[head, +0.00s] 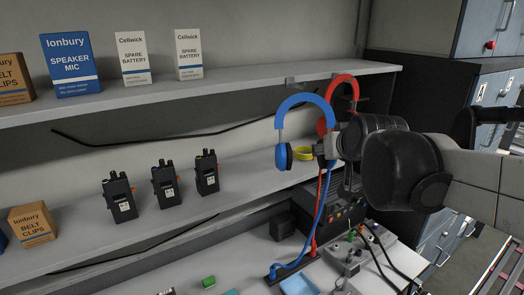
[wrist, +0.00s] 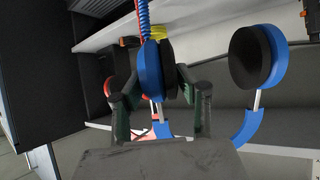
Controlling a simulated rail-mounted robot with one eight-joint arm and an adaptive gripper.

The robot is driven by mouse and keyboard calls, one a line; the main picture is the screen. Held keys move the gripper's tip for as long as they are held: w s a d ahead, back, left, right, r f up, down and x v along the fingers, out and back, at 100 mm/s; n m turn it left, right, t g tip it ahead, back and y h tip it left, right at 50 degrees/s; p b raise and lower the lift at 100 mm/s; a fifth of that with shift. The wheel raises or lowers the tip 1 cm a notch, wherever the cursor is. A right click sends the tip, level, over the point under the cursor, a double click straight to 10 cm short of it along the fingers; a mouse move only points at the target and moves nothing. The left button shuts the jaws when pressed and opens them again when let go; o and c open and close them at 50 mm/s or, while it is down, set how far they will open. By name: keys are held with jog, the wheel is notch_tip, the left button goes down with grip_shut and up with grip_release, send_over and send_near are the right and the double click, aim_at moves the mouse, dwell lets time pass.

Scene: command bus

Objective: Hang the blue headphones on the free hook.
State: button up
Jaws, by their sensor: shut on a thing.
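The blue headphones (head: 301,100) are upright, headband up, just below the front edge of the upper shelf. My gripper (wrist: 163,88) is shut on one earcup of the blue headphones (wrist: 152,72); the other earcup hangs free. In the head view my gripper (head: 328,149) comes in from the right. A small grey bracket, perhaps a hook (head: 291,84), sits at the shelf edge close to the headband. I cannot tell whether they touch. Red headphones (head: 346,80) hang just behind and to the right; their hook is mostly hidden.
The upper shelf (head: 230,92) holds several boxes at left. Radios (head: 166,184) stand on the lower shelf. A yellow object (head: 303,153) is behind the blue headphones. Blue and red cables (head: 319,210) run down to the cluttered desk. A dark cabinet (head: 430,85) stands at right.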

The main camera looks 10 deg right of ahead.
jog(key=shift+s+d+r+n+t+y, duration=0.1)
jog(key=shift+d+r+n+t+y, duration=0.7)
jog(key=shift+d+r+t+y, duration=0.15)
jog(key=w+a+n+t+y+b, duration=0.1)
jog(key=w+t+b, duration=0.1)
jog(key=w, duration=0.8)
jog(key=shift+a+f+b, duration=0.15)
jog(key=shift+a+b, duration=0.05)
jog(key=shift+b, duration=0.6)
dwell(0.9)
dwell(0.6)
jog(key=o, duration=0.8)
jog(key=shift+o, duration=0.2)
